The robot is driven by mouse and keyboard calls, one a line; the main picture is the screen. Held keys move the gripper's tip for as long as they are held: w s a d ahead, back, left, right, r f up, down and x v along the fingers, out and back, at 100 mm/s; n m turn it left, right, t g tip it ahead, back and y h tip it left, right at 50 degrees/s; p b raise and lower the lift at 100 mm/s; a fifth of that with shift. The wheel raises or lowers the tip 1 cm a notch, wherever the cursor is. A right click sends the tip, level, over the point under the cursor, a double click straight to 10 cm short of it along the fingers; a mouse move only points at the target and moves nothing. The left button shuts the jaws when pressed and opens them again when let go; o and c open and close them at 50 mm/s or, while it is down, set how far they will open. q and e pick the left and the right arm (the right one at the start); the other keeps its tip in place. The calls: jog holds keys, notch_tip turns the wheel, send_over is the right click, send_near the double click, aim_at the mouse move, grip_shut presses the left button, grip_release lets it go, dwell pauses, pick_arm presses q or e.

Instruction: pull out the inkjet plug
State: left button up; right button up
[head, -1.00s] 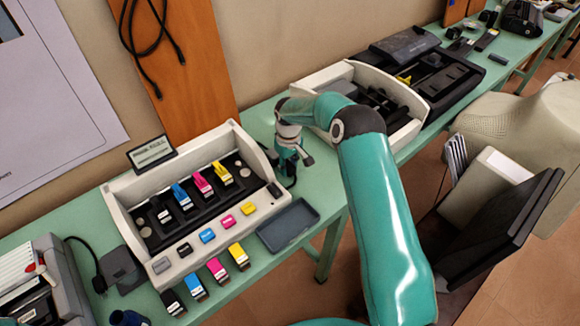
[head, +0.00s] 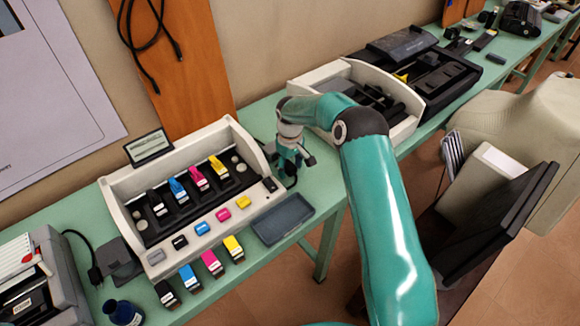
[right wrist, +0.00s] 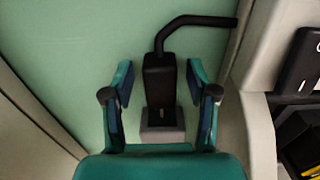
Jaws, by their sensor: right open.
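A black plug (right wrist: 160,80) with a bent black cable (right wrist: 195,20) stands in a small grey socket block (right wrist: 162,133) in the right wrist view. My right gripper (right wrist: 161,90) is open, one finger on each side of the plug, with a gap visible on both sides. In the head view my right gripper (head: 293,160) points down at the table just right of the white inkjet printer (head: 125,200). There it hides most of the plug, and a bit of black cable shows beside it. My left gripper is not in view.
A white open machine (head: 415,118) stands close behind and right of my right gripper. A grey tray (head: 282,219) lies in front of the printer. Another black plug (head: 95,276) is at the left by a dark adapter. Several cartridges lie along the front edge.

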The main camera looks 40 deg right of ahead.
aim_at(290, 166)
notch_tip(290, 166, up, 12)
dwell(0.5)
jog(key=shift+f, duration=0.15)
